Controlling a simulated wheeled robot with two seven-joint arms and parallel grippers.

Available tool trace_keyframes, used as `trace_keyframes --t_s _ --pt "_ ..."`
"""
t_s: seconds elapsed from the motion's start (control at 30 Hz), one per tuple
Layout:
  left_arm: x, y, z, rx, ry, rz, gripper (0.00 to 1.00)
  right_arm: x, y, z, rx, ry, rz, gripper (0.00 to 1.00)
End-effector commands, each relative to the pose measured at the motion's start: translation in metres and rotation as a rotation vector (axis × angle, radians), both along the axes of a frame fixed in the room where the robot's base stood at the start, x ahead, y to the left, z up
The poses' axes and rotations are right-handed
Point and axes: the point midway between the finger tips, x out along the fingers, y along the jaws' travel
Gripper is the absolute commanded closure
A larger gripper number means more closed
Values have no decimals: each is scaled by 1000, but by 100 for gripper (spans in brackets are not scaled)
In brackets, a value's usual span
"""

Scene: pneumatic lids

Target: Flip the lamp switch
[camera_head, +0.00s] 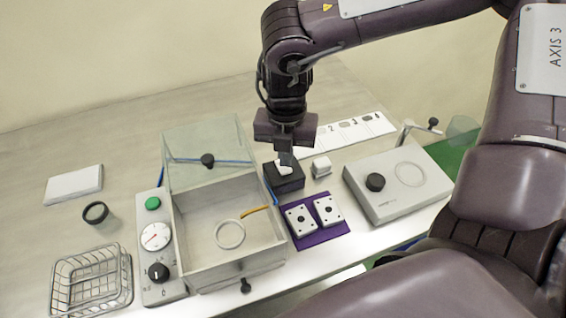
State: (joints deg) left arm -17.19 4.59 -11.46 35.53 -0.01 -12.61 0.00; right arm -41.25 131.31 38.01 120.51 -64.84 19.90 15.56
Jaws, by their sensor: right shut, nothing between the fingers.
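A small black box (286,180) with a white rocker on top (284,167), apparently the lamp switch, stands on the table just right of the open-topped grey box. My right gripper (286,155) points down over it, shut and empty. Its fingertips are at the white rocker and partly cover it; I cannot tell whether they touch it. No lamp can be clearly identified. My left gripper is not in view.
The grey box (187,247) has a raised clear lid and holds a ring. A control panel (162,285), wire basket (60,290) and white block (73,184) are to the left. A purple mat (316,240) with two white plates and a grey device (398,204) are nearby.

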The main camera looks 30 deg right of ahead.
Motion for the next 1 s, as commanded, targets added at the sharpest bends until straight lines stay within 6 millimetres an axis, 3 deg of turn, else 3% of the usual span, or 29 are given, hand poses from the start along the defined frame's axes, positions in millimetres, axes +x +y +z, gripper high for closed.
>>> trace_keyframes --t_s 1.0 --pt "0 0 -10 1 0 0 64 0 0 -10 0 0 0 100"
